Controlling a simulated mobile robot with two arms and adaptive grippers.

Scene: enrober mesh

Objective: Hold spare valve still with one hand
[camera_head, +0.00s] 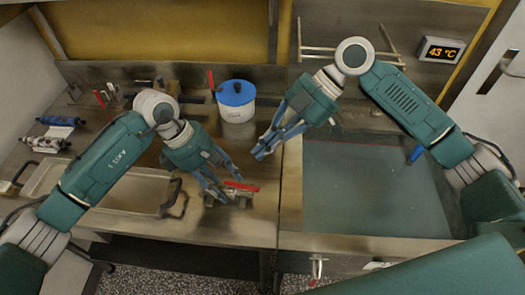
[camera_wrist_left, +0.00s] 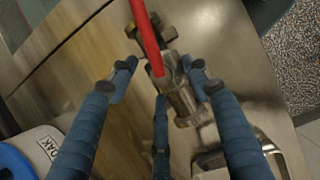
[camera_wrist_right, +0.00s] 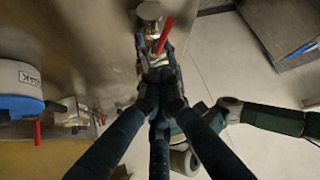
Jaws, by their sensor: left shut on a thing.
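The spare valve is a metal body (camera_head: 238,199) with a red lever handle (camera_head: 242,187), at the bench's front edge in the head view. My left gripper (camera_head: 229,192) comes down on it from the upper left and is shut on it. In the left wrist view the valve body (camera_wrist_left: 182,98) lies between the fingers, with the red handle (camera_wrist_left: 146,35) running upward. My right gripper (camera_head: 261,153) hangs above and to the right, apart from the valve. Its fingers are close together, but their exact opening is unclear. The right wrist view shows the red handle (camera_wrist_right: 165,35) beyond the fingertips.
A white pot with a blue lid (camera_head: 236,94) stands behind the grippers. A metal tray (camera_head: 60,206) is at left, near blue-handled parts (camera_head: 60,121). A recessed grey panel (camera_head: 370,190) lies right. A display reading 43 °C (camera_head: 441,50) is on the back wall.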

